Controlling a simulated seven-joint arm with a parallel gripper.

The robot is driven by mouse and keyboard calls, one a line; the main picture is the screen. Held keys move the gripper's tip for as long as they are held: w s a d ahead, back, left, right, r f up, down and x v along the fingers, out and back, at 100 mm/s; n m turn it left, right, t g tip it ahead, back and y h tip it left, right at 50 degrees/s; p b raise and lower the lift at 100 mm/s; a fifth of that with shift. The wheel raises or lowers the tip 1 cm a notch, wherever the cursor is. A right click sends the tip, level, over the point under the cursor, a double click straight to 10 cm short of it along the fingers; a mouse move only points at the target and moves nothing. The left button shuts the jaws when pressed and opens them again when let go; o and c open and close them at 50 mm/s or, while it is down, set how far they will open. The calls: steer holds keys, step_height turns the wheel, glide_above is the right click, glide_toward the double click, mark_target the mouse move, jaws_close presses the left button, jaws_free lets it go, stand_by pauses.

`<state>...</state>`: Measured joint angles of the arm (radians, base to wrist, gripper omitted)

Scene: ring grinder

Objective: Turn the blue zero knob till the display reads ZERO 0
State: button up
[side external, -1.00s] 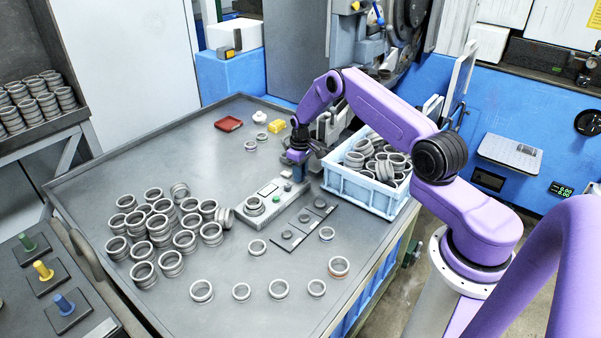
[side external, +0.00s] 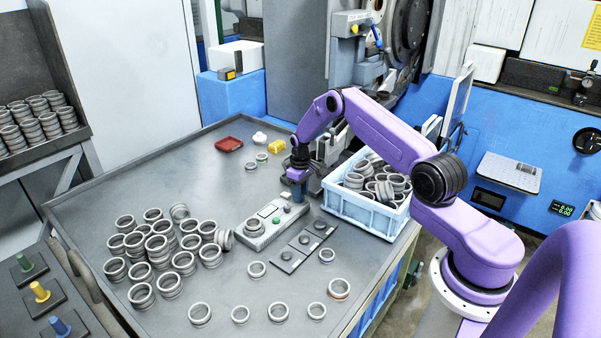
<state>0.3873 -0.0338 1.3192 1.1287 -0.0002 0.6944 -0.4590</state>
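The grey gauge box (side external: 253,239) lies on the grey table, with a ring (side external: 253,226) on its near left end. A small green button (side external: 276,219) and a pale display panel (side external: 268,210) show on its top. The display's reading is too small to make out. My gripper (side external: 298,188) points down over the far right end of the box. A blue patch shows at its tip; I cannot tell whether this is the zero knob or part of my gripper. The fingers are too small and dark to tell open from shut, and contact is unclear.
A blue crate of rings (side external: 352,214) stands close right of my gripper. A dark strip with several pads (side external: 305,239) lies beside the box. Many rings (side external: 155,245) are heaped at left, with loose ones in front. A red dish (side external: 229,144) and yellow block (side external: 264,146) lie behind.

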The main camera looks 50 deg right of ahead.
step_height(320, 180, up, 17)
steer(key=shift+f, duration=0.15)
stand_by(0.4)
steer(key=s+a+r+n, duration=0.1)
steer(key=a+r, duration=0.2)
steer(key=a, duration=0.4)
steer(key=s+a+r+n, duration=0.2)
steer(key=a+r, duration=0.1)
steer(key=a, duration=0.4)
steer(key=s+a+r+n, duration=0.3)
steer(key=s+a+r, duration=0.2)
steer(key=s+a, duration=0.65)
steer(key=s+a+r+n, duration=0.1)
steer(key=s+n, duration=0.4)
steer(key=s, duration=2.1)
steer(key=shift+s+a+r, duration=0.25)
steer(key=shift+s, duration=0.1)
